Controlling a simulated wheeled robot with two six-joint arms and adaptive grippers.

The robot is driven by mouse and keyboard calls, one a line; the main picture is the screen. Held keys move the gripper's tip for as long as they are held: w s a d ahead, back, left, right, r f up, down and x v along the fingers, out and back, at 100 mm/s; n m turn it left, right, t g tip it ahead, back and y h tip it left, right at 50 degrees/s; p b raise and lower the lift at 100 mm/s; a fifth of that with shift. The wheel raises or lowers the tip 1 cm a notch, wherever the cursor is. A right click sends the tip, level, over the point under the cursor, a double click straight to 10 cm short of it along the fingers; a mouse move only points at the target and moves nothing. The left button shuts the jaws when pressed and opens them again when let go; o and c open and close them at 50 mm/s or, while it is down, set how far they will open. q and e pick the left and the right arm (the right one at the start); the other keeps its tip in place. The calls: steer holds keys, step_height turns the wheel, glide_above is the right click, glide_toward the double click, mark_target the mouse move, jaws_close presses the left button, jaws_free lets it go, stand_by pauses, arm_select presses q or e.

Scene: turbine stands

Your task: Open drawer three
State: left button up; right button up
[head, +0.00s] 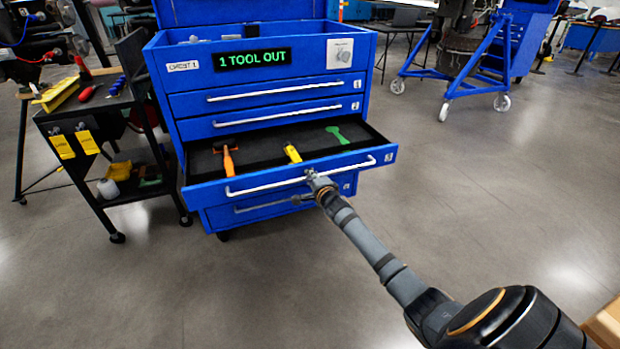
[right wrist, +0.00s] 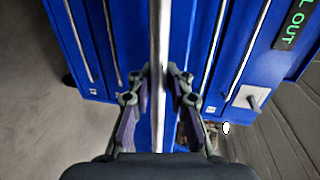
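Drawer three (head: 207,196) of the blue tool chest (head: 185,150) is pulled out, marked 3 at its right end. Its black liner holds an orange-handled tool (head: 229,162), a yellow tool (head: 292,153) and a green wrench (head: 337,135). My right gripper (head: 311,176) is at the middle of the drawer's long silver handle (head: 258,187). In the right wrist view the handle bar (right wrist: 158,40) runs between the two fingers (right wrist: 158,85), which are closed in on it. My left gripper is out of view.
The drawers above, marked 1 and 2, are shut. The chest display (head: 252,60) reads "1 TOOL OUT". A black cart (head: 95,110) with tools stands close at the chest's left. A blue wheeled stand (head: 480,85) is at the back right. The floor (head: 480,200) in front is clear.

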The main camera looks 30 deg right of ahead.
steer(key=o, duration=0.3)
steer(key=v, duration=1.2)
steer(key=shift+w, duration=0.1)
